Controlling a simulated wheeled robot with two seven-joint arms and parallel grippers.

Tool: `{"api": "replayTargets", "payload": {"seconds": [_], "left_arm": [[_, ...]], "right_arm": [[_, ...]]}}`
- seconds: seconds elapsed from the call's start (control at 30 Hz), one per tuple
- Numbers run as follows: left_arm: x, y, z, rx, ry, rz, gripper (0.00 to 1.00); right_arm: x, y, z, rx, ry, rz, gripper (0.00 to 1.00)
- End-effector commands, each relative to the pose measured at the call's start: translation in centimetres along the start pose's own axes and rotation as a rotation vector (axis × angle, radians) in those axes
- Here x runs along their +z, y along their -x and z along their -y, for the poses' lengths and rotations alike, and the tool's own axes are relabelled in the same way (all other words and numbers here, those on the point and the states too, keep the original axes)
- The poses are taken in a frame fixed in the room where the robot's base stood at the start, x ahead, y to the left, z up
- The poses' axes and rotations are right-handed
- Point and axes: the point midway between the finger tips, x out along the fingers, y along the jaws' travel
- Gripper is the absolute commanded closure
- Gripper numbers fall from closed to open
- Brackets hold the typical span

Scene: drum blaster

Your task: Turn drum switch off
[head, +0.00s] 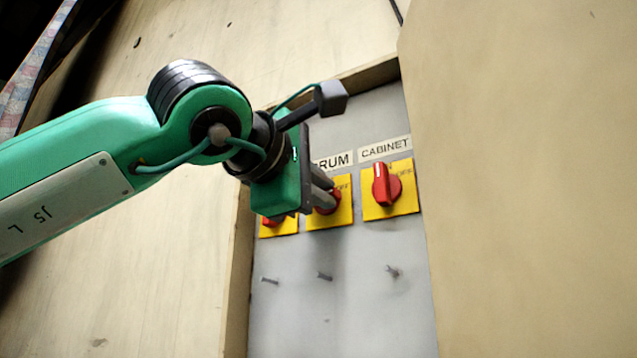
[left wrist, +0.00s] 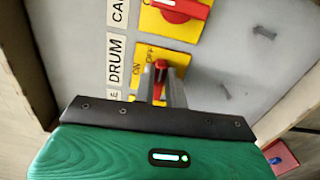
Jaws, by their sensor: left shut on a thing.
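The drum switch is a red rotary knob (head: 327,204) on a yellow plate (head: 342,215) under the partly hidden DRUM label (head: 338,160). My left gripper (head: 322,190) is shut on this knob, its fingers on either side of it. In the left wrist view the red knob (left wrist: 160,68) shows between the fingertips (left wrist: 164,84). Its handle lies crosswise to the cabinet knob (left wrist: 183,9), with its visible end toward the OFF mark (left wrist: 152,53). The fingers hide part of the knob. My right gripper is not in view.
The cabinet switch (head: 386,186) stands upright on its yellow plate to the right. Another red switch (head: 272,222) is partly hidden by my gripper at the left. Several small pegs (head: 325,276) stick out below. A wooden wall (head: 520,180) borders the grey panel (head: 340,325) on the right.

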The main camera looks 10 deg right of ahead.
Motion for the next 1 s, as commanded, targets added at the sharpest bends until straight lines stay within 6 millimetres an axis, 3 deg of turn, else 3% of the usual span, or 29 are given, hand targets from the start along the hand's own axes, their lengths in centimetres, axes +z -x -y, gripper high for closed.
{"api": "replayTargets", "payload": {"seconds": [0.7, 0.73, 0.83, 1.0], "left_arm": [[-0.1, 0.0, 0.1, 0.0, -0.075, -0.001, 1.0], [-0.1, 0.0, 0.1, 0.0, -0.075, -0.001, 0.83], [-0.1, 0.0, 0.1, 0.0, -0.075, -0.001, 0.65], [-0.1, 0.0, 0.1, 0.0, -0.074, 0.0, 0.65]], "right_arm": [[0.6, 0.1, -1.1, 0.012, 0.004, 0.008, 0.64], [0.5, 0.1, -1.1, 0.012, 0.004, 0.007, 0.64], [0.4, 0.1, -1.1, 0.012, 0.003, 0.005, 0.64], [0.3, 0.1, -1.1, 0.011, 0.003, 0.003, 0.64]]}}
